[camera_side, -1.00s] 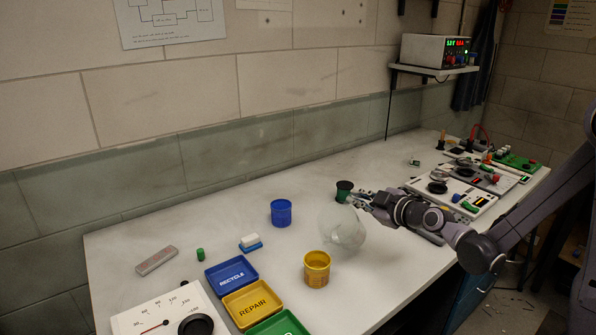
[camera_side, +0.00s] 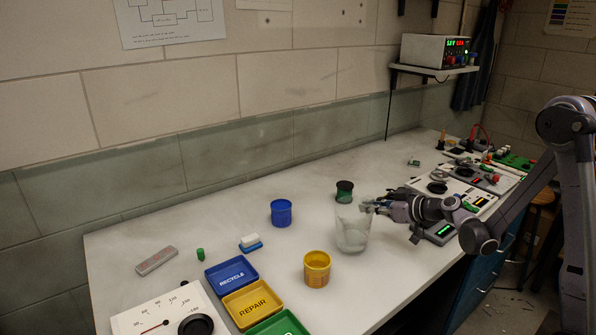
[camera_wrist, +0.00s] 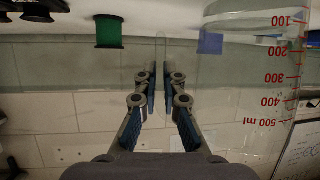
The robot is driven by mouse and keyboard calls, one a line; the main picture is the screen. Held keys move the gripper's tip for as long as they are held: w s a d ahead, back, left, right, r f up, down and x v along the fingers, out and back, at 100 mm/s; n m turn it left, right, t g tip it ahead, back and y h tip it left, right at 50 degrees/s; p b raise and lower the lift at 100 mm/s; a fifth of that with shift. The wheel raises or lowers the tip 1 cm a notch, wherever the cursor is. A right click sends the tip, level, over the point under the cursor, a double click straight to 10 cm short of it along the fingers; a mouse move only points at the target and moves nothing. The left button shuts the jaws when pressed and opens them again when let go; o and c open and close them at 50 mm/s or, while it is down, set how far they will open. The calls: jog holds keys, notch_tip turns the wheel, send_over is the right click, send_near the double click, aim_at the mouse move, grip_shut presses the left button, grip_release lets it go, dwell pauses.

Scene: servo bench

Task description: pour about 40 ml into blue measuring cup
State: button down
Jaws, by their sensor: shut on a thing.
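The blue measuring cup (camera_side: 281,214) stands upright on the bench, left of my gripper and apart from it. Its blue side also shows in the wrist view (camera_wrist: 211,42); its contents are hidden. My gripper (camera_side: 371,206) is shut on a clear glass beaker (camera_side: 352,232), holding it by its right side near the top. The beaker looks upright; I cannot tell whether it touches the bench. In the wrist view the beaker (camera_wrist: 275,85) carries a red scale from 100 to 500 ml, and the gripper fingers (camera_wrist: 160,85) are close together. The liquid level is unclear.
A yellow cup (camera_side: 317,269) stands in front of the beaker, to the left. A dark green spool (camera_side: 344,192) stands just behind it. A blue recycle tray (camera_side: 231,276) and yellow repair tray (camera_side: 252,304) lie front left. Bench between blue cup and beaker is clear.

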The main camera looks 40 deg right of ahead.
jog(key=shift+d+f+m, duration=0.2)
jog(key=shift+f+m, duration=0.1)
